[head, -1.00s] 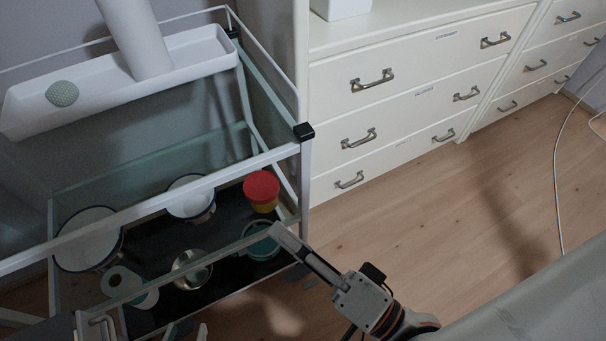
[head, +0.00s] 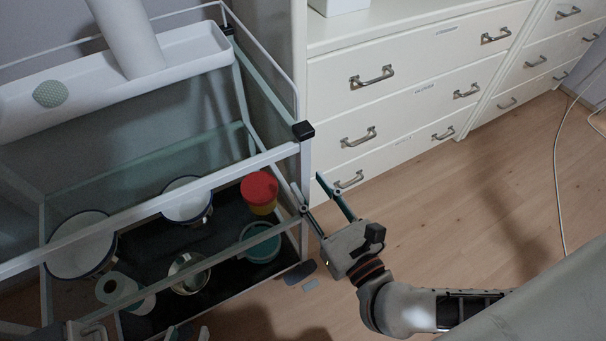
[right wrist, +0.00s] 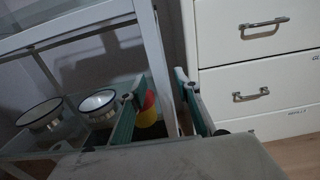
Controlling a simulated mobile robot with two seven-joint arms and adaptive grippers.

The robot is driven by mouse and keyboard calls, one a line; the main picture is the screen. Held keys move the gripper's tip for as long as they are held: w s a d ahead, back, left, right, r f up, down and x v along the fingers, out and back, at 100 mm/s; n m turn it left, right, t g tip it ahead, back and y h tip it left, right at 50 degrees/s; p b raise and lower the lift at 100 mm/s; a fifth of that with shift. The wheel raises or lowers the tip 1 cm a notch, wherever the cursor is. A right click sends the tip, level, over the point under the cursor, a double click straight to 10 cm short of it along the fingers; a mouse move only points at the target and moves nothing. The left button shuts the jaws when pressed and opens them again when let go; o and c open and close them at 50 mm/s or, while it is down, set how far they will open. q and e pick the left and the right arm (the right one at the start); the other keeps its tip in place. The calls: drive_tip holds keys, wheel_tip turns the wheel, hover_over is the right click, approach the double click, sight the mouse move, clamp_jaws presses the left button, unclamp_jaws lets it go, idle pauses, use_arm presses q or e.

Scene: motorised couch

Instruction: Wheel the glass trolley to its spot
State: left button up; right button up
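The glass trolley (head: 225,175) fills the left of the head view, with a white frame, glass sides and a dark lower shelf. Its near right post also shows in the right wrist view (right wrist: 157,55). My right gripper (head: 309,187) is open at this post, one finger on each side. The right wrist view also shows the post between the spread fingers (right wrist: 165,105); I see no clear grip on it. My left gripper (head: 85,331) is cut off at the bottom edge by the trolley's near left part, and its fingers are not clear.
The lower shelf holds white bowls (head: 186,199), a red-lidded yellow tub (head: 260,191), a teal container (head: 260,243), a metal cup (head: 190,273) and a paper roll (head: 117,288). White drawers (head: 400,95) stand close on the right. A cable (head: 557,190) lies on the otherwise open wooden floor.

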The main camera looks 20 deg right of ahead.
sight(306, 181)
drive_tip(key=shift+w+a, duration=0.15)
drive_tip(key=shift+w, duration=0.8)
drive_tip(key=shift+w+a, duration=0.1)
drive_tip(key=shift+w, duration=0.8)
clamp_jaws()
drive_tip(key=shift+s+f, duration=0.1)
drive_tip(key=shift+s, duration=0.4)
drive_tip(key=shift+s+d, duration=0.2)
drive_tip(key=shift+s, duration=1.05)
unclamp_jaws()
drive_tip(key=shift+s, duration=0.1)
